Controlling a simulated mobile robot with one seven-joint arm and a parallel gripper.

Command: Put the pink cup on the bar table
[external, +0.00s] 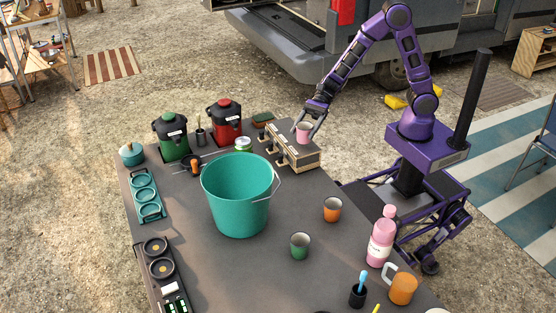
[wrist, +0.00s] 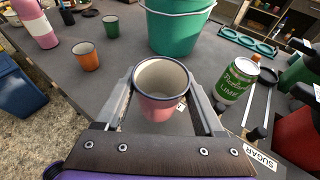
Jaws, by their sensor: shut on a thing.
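The pink cup (external: 304,132) is upright between the fingers of my gripper (external: 309,117), which is shut on it. In the external view it is over the wooden box with dark knobs (external: 290,150) at the table's far right edge. In the wrist view the cup (wrist: 162,88) shows its open, empty-looking mouth, with a finger on each side. The bar table (external: 270,268) is the long dark-topped table. Whether the cup's base touches anything below is hard to tell.
A teal bucket (external: 238,200) stands mid-table. An orange cup (external: 332,209), a green cup (external: 300,245) and a pink bottle (external: 380,243) stand to its right. A green can (wrist: 237,80) and a red dispenser (external: 227,120) are near the box. Bare tabletop lies between bucket and orange cup.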

